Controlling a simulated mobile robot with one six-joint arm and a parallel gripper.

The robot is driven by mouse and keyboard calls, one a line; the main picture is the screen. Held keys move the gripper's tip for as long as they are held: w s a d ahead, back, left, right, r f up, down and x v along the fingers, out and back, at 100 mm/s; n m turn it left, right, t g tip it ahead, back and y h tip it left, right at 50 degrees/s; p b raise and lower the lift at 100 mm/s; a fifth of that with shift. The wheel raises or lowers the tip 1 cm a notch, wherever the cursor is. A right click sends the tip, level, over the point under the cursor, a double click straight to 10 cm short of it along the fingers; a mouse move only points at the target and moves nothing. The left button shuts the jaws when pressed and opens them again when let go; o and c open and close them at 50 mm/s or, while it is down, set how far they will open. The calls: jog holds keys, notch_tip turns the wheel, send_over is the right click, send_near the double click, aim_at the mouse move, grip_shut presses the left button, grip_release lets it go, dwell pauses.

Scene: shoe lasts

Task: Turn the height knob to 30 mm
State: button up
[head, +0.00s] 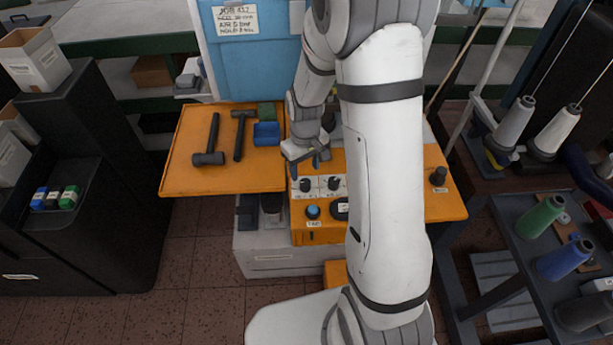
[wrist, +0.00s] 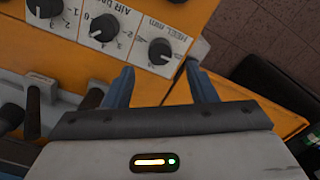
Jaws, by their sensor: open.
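In the wrist view a black round knob (wrist: 160,50) sits on a white scale plate that reads "HEEL mm", upside down. It is the only legible mm label; its setting is too small to read. In the head view this seems to be the left knob (head: 305,184) on the orange machine front. My gripper (wrist: 161,82) is open and empty, with its blue-grey fingers pointing toward the knob. The knob lies beyond the fingertips, roughly centred between them, and I see no contact. In the head view my gripper (head: 307,163) is just above the knob row.
An "AIR bar" knob (wrist: 103,27) and a third knob (wrist: 45,6) stand alongside. A blue button (head: 313,211) is below the row. An orange shelf (head: 185,180) at left holds hammers (head: 210,140) and a blue tray (head: 266,134). My arm hides part of the panel.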

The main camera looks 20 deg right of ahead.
aim_at(305, 182)
jog(key=shift+f+p, duration=0.35)
jog(key=shift+f, duration=2.6)
jog(key=shift+c, duration=0.5)
